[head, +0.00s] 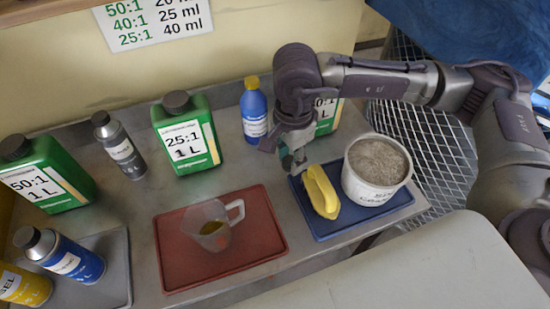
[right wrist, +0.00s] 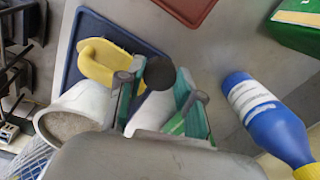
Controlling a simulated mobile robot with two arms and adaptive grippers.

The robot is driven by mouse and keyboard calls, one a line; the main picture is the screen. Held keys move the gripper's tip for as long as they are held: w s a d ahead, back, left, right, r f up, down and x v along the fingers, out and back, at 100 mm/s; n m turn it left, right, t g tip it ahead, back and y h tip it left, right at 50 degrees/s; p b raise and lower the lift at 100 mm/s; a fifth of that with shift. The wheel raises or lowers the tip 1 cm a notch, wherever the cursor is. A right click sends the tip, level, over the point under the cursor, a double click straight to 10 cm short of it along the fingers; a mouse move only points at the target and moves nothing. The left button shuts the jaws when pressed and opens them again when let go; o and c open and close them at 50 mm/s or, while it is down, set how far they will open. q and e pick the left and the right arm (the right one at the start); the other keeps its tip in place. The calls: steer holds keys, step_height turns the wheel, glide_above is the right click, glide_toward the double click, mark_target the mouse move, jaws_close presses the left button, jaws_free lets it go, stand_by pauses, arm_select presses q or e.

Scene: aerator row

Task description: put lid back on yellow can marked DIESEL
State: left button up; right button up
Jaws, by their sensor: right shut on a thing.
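The yellow can (head: 24,284) stands at the lower left edge of the head view. Only "SEL" of its marking shows, and its top is cut off by the frame. My right gripper (head: 295,162) is over the blue tray, far to the right of that can, just left of the yellow scoop. In the right wrist view a dark round lid (right wrist: 160,75) shows between the fingertips of my right gripper (right wrist: 162,82), which is shut on it. In the head view the lid is hard to make out. My left gripper is not in view.
The blue tray (head: 317,226) holds a yellow scoop (head: 322,192) and a white bucket (head: 366,190). A red tray (head: 180,270) with a measuring jug (head: 210,228) lies between gripper and can. A blue can (head: 75,259) stands beside the yellow one. Green jugs (head: 186,135) line the back.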

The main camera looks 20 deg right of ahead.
steer(key=shift+s+d+r, duration=0.2)
steer(key=shift+s+d, duration=0.05)
stand_by(0.3)
steer(key=s+n, duration=0.1)
steer(key=n, duration=0.4)
steer(key=s+d+n, duration=0.1)
steer(key=n, duration=0.4)
steer(key=s+f+n, duration=0.1)
steer(key=n, duration=0.4)
steer(key=shift+s+d, duration=0.1)
steer(key=shift+d, duration=0.15)
